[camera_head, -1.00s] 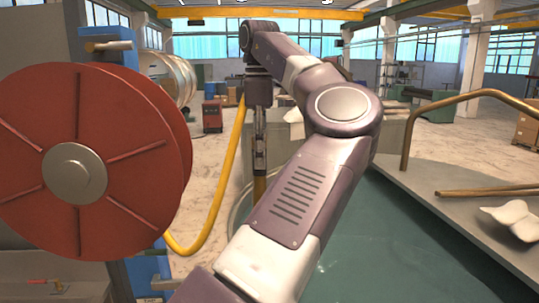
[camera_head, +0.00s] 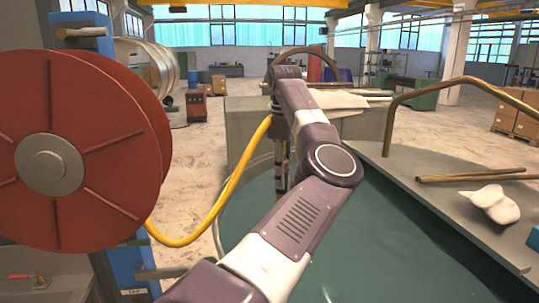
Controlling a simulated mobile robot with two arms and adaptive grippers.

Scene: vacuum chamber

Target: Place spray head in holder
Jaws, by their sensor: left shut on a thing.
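My left gripper (camera_head: 282,150) hangs pointing down beyond my left arm, above the blue-green tank floor, near the middle of the head view. It is small and partly hidden by the arm. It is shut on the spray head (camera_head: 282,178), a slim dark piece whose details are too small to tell. A yellow hose (camera_head: 232,186) loops from the red hose reel (camera_head: 110,160) up to the gripper's wrist. I cannot make out the holder for certain. My right gripper is not in view.
The reel stands on a blue post (camera_head: 125,270) at left. A grey ledge (camera_head: 440,205) at right carries copper-coloured rods (camera_head: 470,176), a bent pipe rail (camera_head: 440,82) and a crumpled white thing (camera_head: 490,204). The tank floor (camera_head: 390,255) looks clear.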

